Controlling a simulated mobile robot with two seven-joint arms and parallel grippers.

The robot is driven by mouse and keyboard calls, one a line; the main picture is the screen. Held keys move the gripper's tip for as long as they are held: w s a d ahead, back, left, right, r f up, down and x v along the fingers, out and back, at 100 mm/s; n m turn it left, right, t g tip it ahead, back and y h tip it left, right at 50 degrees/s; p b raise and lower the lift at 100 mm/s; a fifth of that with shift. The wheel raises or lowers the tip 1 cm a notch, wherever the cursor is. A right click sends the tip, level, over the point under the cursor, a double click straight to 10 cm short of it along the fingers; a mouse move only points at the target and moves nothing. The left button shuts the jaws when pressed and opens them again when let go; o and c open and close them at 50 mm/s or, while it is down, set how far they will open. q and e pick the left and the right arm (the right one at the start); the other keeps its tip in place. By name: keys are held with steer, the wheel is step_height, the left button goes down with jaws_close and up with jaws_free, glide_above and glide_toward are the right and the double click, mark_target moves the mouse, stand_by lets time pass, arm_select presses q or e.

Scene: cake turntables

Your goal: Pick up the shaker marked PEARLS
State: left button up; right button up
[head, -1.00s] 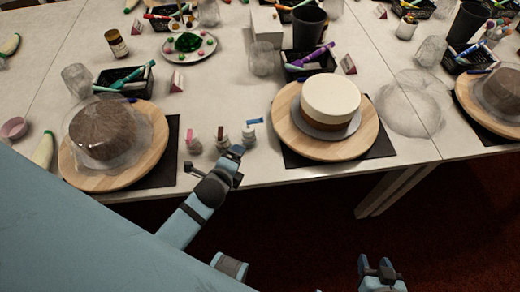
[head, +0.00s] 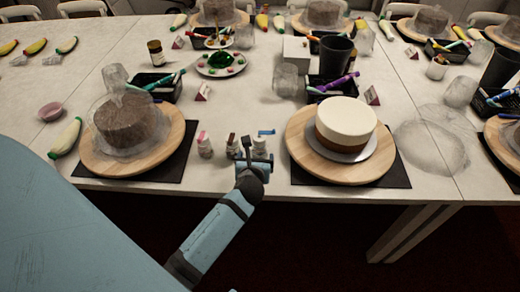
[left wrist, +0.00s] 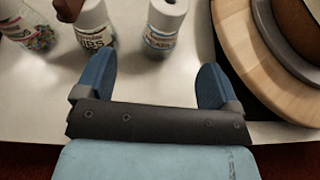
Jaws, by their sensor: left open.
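Three small shakers stand in a row near the table's front edge. The right one (head: 260,147) has a white body and a blue-lettered label in the left wrist view (left wrist: 162,28); the letters look like the end of PEARLS but are blurred. The left shaker (left wrist: 32,30) shows multicoloured sprinkles. My left gripper (left wrist: 155,78) is open and empty, its fingers pointing at the shakers. The right shaker stands just beyond the fingertips, in line with the gap between them. My right gripper is out of view.
A wooden turntable (head: 296,158) with a white-and-brown cake (head: 346,122) stands close to the right of the shakers. Another turntable (head: 172,140) with a wrapped brown cake (head: 124,120) is to the left. A black basket (head: 153,93) and glass stand behind.

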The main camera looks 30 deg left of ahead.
mark_target(259, 150)
arm_select(q)
steer(key=b+x, duration=0.1)
steer(key=x, duration=0.8)
steer(key=shift+w, duration=0.25)
steer(key=shift+d, duration=0.1)
steer(key=shift+c, duration=0.3)
steer(key=c, duration=1)
